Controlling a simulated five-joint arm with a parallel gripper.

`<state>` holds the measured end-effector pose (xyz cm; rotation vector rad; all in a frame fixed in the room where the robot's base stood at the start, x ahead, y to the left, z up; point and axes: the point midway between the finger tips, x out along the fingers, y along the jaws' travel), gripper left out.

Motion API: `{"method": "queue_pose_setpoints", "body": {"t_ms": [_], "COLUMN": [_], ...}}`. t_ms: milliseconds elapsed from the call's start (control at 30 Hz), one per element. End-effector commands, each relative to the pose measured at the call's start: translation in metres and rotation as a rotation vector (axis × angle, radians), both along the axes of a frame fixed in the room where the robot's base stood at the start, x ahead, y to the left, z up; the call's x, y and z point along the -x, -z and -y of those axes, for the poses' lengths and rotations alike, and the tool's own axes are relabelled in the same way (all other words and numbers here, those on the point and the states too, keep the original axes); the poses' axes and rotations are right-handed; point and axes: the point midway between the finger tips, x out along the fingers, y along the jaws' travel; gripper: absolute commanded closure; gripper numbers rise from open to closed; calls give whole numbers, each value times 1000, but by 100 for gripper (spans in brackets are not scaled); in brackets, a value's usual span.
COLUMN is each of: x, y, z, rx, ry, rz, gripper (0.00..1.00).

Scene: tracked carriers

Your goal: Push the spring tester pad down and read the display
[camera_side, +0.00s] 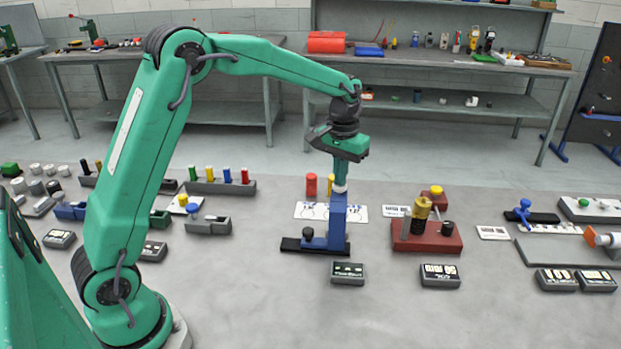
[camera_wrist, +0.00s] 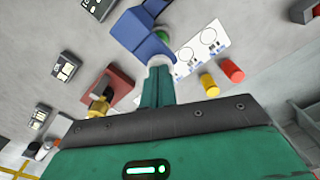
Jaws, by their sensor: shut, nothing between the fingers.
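A blue upright stand (camera_side: 338,220) on a black base looks like the spring tester. A white pad (camera_side: 340,188) tops its column. My gripper (camera_side: 341,180) points straight down over the pad, shut and empty. Its tip touches the pad or is just above it; I cannot tell which. In the wrist view the shut fingers (camera_wrist: 159,80) end at the white pad (camera_wrist: 161,61), with the blue stand (camera_wrist: 140,35) beyond. A dark display box (camera_side: 348,272) lies in front of the stand, with pale marks too small to read.
A red base (camera_side: 428,238) with a gold cylinder stands to the right, its display box (camera_side: 440,275) in front. Racks of coloured pegs (camera_side: 220,187) stand left. Bare table lies in front.

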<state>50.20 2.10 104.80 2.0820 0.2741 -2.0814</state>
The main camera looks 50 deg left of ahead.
Motion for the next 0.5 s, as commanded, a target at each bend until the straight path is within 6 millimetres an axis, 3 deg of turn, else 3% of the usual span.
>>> {"method": "queue_pose_setpoints", "body": {"t_ms": [500], "x": [0], "y": [6], "z": [0], "rx": [0], "ry": [0], "rz": [-1], "gripper": [100]}}
